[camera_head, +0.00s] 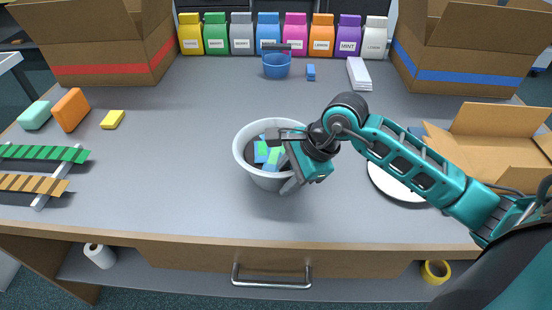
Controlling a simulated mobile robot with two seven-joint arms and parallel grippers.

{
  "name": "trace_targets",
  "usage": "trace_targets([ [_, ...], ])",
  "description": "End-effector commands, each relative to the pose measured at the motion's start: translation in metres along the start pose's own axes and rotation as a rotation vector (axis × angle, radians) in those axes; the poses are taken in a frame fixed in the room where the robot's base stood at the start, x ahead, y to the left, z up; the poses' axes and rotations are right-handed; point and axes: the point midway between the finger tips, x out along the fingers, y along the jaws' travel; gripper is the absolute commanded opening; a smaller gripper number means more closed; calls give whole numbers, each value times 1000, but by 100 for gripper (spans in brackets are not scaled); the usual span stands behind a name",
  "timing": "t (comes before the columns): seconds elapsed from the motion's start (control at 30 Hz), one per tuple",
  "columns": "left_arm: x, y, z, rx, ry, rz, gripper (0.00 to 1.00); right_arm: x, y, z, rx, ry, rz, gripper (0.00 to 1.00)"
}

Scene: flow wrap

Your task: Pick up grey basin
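The grey basin (240,155) is a round, light grey tub standing upright near the middle of the table. Several blue and green blocks (268,153) lie inside it. My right gripper (288,160) is at the basin's right side, and its arm comes in from the right. Its two fingers are spread apart, one over the basin's back part and one by its front right side. The gripper hides the basin's right rim, and I cannot tell whether it touches the basin. My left gripper is not in view.
A white plate (379,180) lies partly under my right arm, beside an open cardboard box (493,128). A blue pot (276,66) and a row of coloured bags stand at the back. Soap bars and racks are at left.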

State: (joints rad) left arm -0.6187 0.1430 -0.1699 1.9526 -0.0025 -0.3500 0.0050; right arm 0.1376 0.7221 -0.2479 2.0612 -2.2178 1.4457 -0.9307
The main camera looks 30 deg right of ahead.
Motion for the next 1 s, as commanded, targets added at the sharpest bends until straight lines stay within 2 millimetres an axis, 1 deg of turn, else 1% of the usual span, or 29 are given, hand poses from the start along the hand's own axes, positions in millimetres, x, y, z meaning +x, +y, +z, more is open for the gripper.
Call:
trace_targets([
  [0.13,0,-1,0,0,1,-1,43,0,0,0,0,0,0,38],
  [0.53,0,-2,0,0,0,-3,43,0,0,0,0,0,0,0],
  [1.0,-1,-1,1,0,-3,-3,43,-1,-1,1,-2,-3,-2,0],
])
